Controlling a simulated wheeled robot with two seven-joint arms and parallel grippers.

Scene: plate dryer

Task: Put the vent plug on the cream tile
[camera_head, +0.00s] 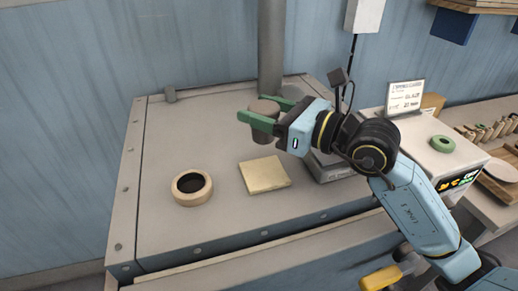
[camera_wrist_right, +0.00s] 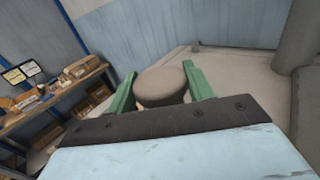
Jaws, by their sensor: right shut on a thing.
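The vent plug (camera_head: 264,117) is a grey-brown round stopper. My right gripper (camera_head: 263,112) is shut on it, one green finger on each side, and holds it above the grey metal top, behind the cream tile. In the right wrist view the plug (camera_wrist_right: 161,86) sits between the two green fingers of the gripper (camera_wrist_right: 160,88). The cream tile (camera_head: 264,175) is a flat, pale yellow square lying bare on the metal top. My left gripper is not in view.
A tan ring with a dark hole (camera_head: 192,186) stands left of the tile. A vertical pipe (camera_head: 271,45) rises behind the plug. A grey box (camera_head: 332,168) lies right of the tile, under my arm. A bench with several small items (camera_head: 491,131) is at far right.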

